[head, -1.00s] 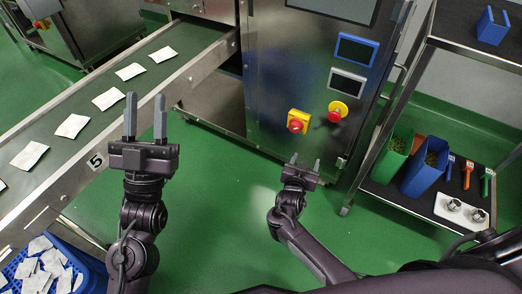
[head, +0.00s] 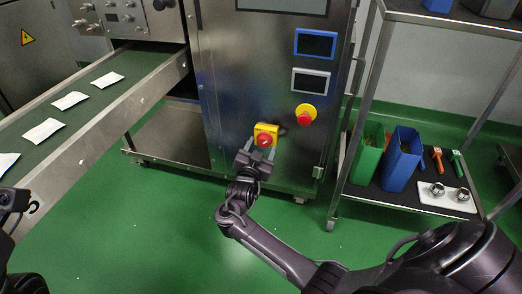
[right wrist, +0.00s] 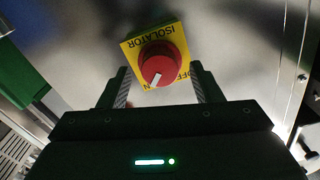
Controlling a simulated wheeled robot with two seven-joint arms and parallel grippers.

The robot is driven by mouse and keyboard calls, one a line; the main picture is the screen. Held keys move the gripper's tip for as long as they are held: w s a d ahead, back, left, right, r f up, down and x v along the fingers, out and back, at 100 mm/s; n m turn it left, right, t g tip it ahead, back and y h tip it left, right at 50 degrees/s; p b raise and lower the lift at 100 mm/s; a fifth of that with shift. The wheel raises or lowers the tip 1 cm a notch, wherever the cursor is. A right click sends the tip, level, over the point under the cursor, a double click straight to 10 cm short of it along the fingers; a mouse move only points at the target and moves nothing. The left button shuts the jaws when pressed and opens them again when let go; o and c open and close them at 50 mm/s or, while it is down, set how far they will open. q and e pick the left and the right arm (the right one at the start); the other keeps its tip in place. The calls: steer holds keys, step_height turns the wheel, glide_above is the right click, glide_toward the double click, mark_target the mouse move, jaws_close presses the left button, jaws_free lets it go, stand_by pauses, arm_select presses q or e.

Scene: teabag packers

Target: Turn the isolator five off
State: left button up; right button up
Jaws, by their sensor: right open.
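The isolator (head: 265,134) is a red rotary knob on a yellow plate, low on the front of the steel machine cabinet. In the right wrist view the isolator (right wrist: 163,62) appears upside down, with "ISOLATOR" and "OFF" readable. The knob's white mark points to the lower left, toward a partly hidden "N". My right gripper (head: 260,152) is open, its fingers pointing at the isolator. In the right wrist view the right gripper (right wrist: 162,86) has one finger on each side of the knob; contact cannot be told. Only a dark part of my left arm shows at the left edge.
A red stop button on a yellow disc (head: 305,115) sits up and right of the isolator. A conveyor (head: 110,115) with white teabags runs at left. A steel shelf rack (head: 335,195) with green and blue bins stands at right. Green floor is clear between.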

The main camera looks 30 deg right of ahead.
steer(key=shift+w+d, duration=0.25)
steer(key=shift+d, duration=0.05)
steer(key=c, duration=1)
